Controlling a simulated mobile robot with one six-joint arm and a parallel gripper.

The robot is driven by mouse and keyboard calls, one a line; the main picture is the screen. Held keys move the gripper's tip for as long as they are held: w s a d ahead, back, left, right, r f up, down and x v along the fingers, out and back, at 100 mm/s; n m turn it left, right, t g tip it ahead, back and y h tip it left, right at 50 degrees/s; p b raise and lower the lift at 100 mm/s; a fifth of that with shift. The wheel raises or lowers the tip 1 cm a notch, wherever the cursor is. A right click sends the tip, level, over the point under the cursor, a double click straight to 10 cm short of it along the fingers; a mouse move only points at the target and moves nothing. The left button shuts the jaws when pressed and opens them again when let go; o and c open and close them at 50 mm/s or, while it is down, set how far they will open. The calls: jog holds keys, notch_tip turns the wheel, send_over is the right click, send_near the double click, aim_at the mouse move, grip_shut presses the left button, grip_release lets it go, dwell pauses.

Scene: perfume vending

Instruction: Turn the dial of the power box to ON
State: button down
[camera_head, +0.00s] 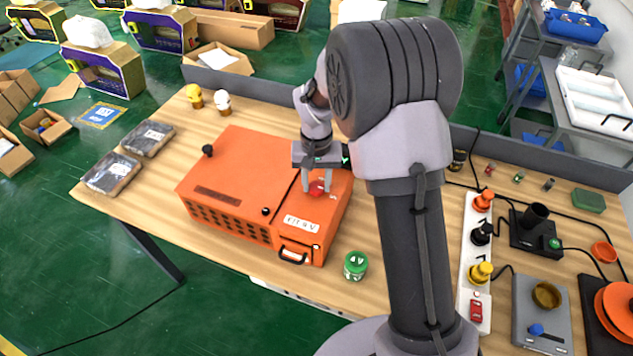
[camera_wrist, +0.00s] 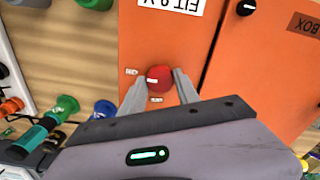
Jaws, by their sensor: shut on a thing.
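The power box is an orange case (camera_head: 245,170) lying on the wooden table, with a white label on its right part. Its red round dial (camera_head: 318,188) sits on the top face at the right. My gripper (camera_head: 316,187) reaches down from above, with one finger on each side of the dial, shut on it. In the wrist view the red dial (camera_wrist: 159,75) shows a short white mark pointing left. Small white labels stand left of the dial and below it, too small to read for sure.
A green-lidded jar (camera_head: 355,266) stands just right of the box. A white power strip (camera_head: 476,260) with colored plugs and several devices fill the table's right side. Two dark packages (camera_head: 111,174) lie at the left edge. Bare table lies around the box's left side.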

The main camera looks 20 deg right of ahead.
aim_at(316, 186)
jog(key=c, duration=0.9)
grip_release()
notch_tip(316, 186, up, 18)
jog(key=p, duration=0.4)
jog(key=shift+f, duration=0.25)
jog(key=s+a+f+t+b, duration=0.1)
jog(key=s+f+t+b, duration=0.1)
jog(key=s+b, duration=0.3)
jog(key=s+a+f+m+t+y+b, duration=0.1)
jog(key=s+b, duration=0.4)
jog(key=s, duration=0.7)
jog(key=s+a+f+t+y+b, duration=0.1)
jog(key=s+a+f+t+b, duration=0.1)
jog(key=s+b, duration=0.3)
jog(key=s+f, duration=0.1)
jog(key=s, duration=0.2)
jog(key=shift+s+f+m+t, duration=0.3)
jog(key=shift+t, duration=0.1)
